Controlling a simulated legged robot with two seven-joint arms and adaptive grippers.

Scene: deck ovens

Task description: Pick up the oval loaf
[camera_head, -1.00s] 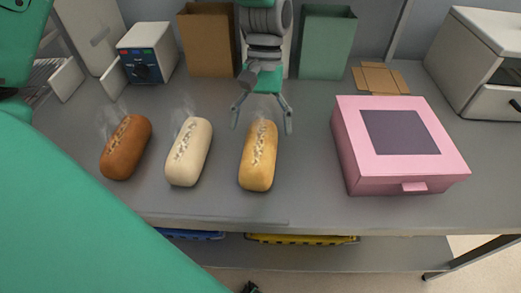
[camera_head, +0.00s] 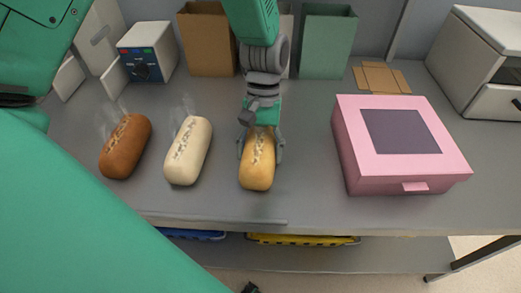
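Three elongated, rounded loaves lie in a row on the grey counter: a dark brown one (camera_head: 125,147), a pale one (camera_head: 188,151) and a golden one (camera_head: 257,172). The loaf rests on the counter. My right gripper does not show.
A pink box (camera_head: 346,170) with a dark window stands right of the golden loaf. Brown (camera_head: 208,45) and green (camera_head: 326,45) bags stand behind, with flat cardboard (camera_head: 381,79) nearby. A control box (camera_head: 147,54) is back left, an oven (camera_head: 478,65) back right.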

